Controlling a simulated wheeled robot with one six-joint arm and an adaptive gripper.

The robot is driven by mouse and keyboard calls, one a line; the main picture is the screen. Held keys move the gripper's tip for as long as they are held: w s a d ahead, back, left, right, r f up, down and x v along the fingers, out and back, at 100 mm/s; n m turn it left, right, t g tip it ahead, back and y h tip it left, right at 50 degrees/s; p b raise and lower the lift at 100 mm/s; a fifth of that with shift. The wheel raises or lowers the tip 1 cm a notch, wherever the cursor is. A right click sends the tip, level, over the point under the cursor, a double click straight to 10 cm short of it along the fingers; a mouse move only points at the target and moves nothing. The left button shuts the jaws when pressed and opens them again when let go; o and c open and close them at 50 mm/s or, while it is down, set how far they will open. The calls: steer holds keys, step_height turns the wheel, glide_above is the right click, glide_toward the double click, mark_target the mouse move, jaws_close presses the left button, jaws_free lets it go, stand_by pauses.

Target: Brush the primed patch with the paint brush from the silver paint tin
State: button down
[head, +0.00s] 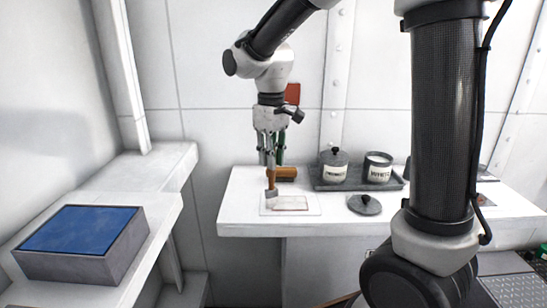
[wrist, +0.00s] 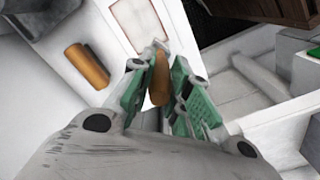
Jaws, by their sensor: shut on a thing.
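My gripper (head: 270,160) is shut on the brown handle of the paint brush (head: 271,186) and holds it upright, bristles down. In the wrist view the handle (wrist: 160,78) sits between the green finger pads. The bristles are at the left edge of the primed patch (head: 292,203), an outlined rectangle on a white panel; I cannot tell whether they touch it. The patch also shows in the wrist view (wrist: 138,18). An open tin (head: 378,168) and a lidded tin (head: 334,166) stand on a dark tray; I cannot read their labels surely.
A loose dark lid (head: 364,205) lies on the white bench (head: 245,212) in front of the tray (head: 345,186). An orange-brown cylinder (head: 286,173) lies behind the patch, also in the wrist view (wrist: 87,66). A blue-topped grey box (head: 82,232) stands on the left ledge.

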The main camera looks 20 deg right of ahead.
step_height(320, 180, up, 2)
steer(key=shift+r, duration=3.15)
